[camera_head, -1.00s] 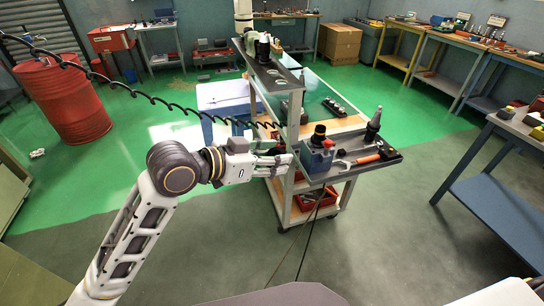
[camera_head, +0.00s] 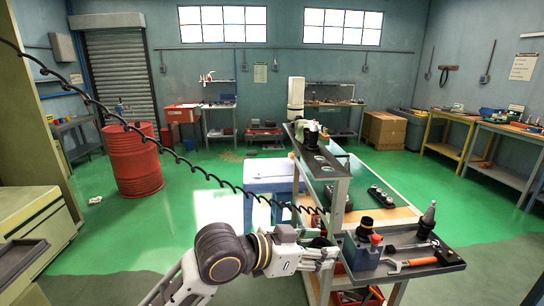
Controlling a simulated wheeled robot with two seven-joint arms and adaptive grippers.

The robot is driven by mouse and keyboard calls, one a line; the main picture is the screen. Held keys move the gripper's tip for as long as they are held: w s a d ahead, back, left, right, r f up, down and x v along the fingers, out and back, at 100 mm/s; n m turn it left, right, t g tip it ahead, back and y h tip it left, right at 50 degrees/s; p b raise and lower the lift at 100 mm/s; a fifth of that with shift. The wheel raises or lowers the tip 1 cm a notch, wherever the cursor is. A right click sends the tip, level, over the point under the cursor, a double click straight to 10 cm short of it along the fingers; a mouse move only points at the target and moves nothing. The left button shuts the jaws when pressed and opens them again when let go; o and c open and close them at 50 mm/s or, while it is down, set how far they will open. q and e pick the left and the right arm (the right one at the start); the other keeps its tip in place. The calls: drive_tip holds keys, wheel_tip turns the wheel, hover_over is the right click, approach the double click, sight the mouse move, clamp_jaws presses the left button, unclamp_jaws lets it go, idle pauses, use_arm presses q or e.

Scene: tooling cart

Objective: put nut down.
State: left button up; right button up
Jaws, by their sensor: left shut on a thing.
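My left gripper (camera_head: 322,256) is beside the tooling cart, at the left end of its side tray (camera_head: 425,266) and close to the upright post. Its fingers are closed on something. The nut itself is too small and hidden by the fingers to make out clearly. On the tray stand a blue block with a black-capped part (camera_head: 365,228) and a red knob, a dark tapered tool holder (camera_head: 427,220), and an orange-handled wrench (camera_head: 412,263). My right gripper is not in view.
The cart's upper shelf (camera_head: 318,160) and post rise just behind the gripper. A black coiled cable (camera_head: 180,160) crosses the view. A red drum (camera_head: 133,160) stands left. Green floor is open between. Workbenches (camera_head: 500,145) line the right wall.

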use_arm(q)
drive_tip(key=w+a+r+n+t+y, duration=0.55)
drive_tip(key=w+a+r, duration=0.35)
drive_tip(key=w, duration=0.3)
drive_tip(key=w+a+f+n+t+y, duration=0.1)
drive_tip(key=w+a+f+n+y, duration=0.15)
drive_tip(key=a, duration=0.55)
drive_tip(key=w+a+f+n+t+y, duration=0.1)
drive_tip(key=w+a+f+n+y, duration=0.2)
drive_tip(key=a, duration=0.5)
drive_tip(key=s+a+f, duration=0.2)
drive_tip(key=s+f, duration=0.1)
drive_tip(key=f, duration=0.5)
drive_tip(key=s+a+f+n, duration=0.1)
drive_tip(key=s+a+f, duration=0.1)
drive_tip(key=f, duration=0.7)
drive_tip(key=s+a+f+y, duration=0.1)
drive_tip(key=s+a+f, duration=0.2)
drive_tip(key=f, duration=0.5)
drive_tip(key=shift+s+f+n, duration=0.4)
drive_tip(key=shift+s, duration=0.2)
